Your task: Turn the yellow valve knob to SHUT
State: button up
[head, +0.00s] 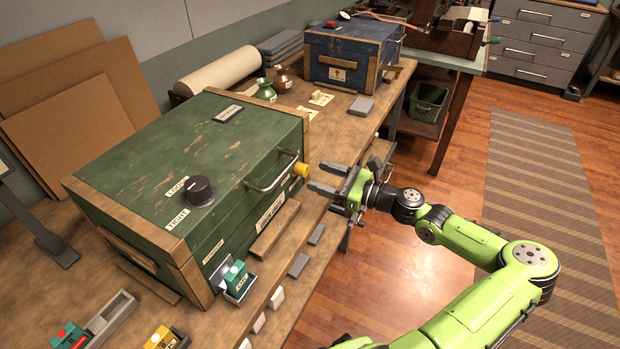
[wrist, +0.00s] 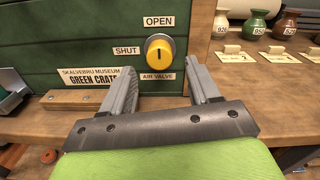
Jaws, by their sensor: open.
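The yellow valve knob (head: 301,169) sticks out of the front face of the green crate (head: 240,140), near its right end. In the wrist view the knob (wrist: 160,50) has a dark upright mark on its face, in line with the OPEN label (wrist: 159,21) above it. The SHUT label (wrist: 126,50) is to its left and the AIR VALVE label (wrist: 158,77) below it. My gripper (head: 318,178) is open and empty in front of the crate. In the wrist view its two fingers (wrist: 162,72) lie left and right below the knob, apart from it.
A metal handle (head: 272,176) juts from the crate front, left of the knob. A black dial (head: 200,190) sits on the crate lid. Vases (head: 266,90) and a blue chest (head: 350,50) stand farther along the bench. The wooden floor beside the bench is clear around my arm.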

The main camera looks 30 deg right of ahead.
aim_at(307, 172)
jog(key=x, duration=0.4)
jog(key=shift+b, duration=0.35)
jog(key=c, duration=1)
jog(key=shift+c, duration=0.2)
